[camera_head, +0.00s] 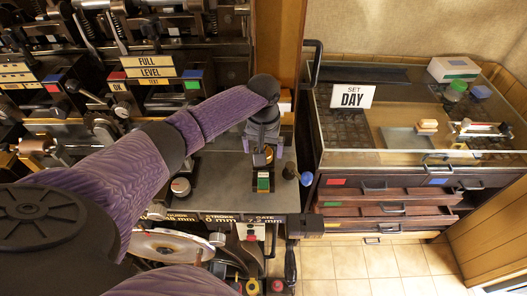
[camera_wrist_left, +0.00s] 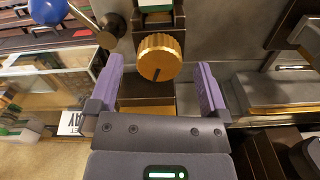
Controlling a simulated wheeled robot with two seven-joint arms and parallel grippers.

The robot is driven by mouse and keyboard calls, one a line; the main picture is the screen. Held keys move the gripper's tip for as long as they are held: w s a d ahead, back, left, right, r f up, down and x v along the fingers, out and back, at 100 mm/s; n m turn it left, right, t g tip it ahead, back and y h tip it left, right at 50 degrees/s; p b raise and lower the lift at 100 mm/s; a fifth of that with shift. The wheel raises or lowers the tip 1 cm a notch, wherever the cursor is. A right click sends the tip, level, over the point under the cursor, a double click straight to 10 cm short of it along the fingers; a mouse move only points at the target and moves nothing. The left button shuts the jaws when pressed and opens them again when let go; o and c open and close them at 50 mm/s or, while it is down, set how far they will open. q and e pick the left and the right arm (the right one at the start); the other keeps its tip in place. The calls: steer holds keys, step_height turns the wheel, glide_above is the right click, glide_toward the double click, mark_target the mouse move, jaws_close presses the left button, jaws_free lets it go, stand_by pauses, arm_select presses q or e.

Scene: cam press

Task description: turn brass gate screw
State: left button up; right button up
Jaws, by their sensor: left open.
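The brass gate screw (camera_wrist_left: 159,57) is a round gold knob with a knurled rim and a dark mark on its face. In the left wrist view it sits near the middle, between the finger ends. My left gripper (camera_wrist_left: 160,68) is open, with one purple finger on each side of the knob and gaps visible on both sides. In the head view my left arm reaches across the press, and its gripper (camera_head: 262,143) points down over the metal bed; the screw is mostly hidden there. A gate readout (camera_head: 268,219) shows 7.2 mm. My right gripper is not in view.
A blue ball knob (camera_head: 306,178) on a dark lever stands right of the gripper; it also shows in the left wrist view (camera_wrist_left: 47,11). A green-marked block (camera_head: 263,182) is close in front.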

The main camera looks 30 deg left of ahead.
arm_select(q)
steer(key=shift+f, duration=0.7)
steer(key=c, duration=1.3)
steer(key=shift+r, duration=0.1)
steer(key=m+p, duration=0.2)
steer(key=m, duration=0.4)
steer(key=shift+m+p, duration=0.35)
steer(key=shift+m, duration=0.05)
steer(key=m, duration=0.2)
steer(key=shift+a+m, duration=0.1)
steer(key=shift+m, duration=0.2)
steer(key=m, duration=0.6)
steer(key=shift+w, duration=0.1)
steer(key=m, duration=0.6)
steer(key=shift+w, duration=0.1)
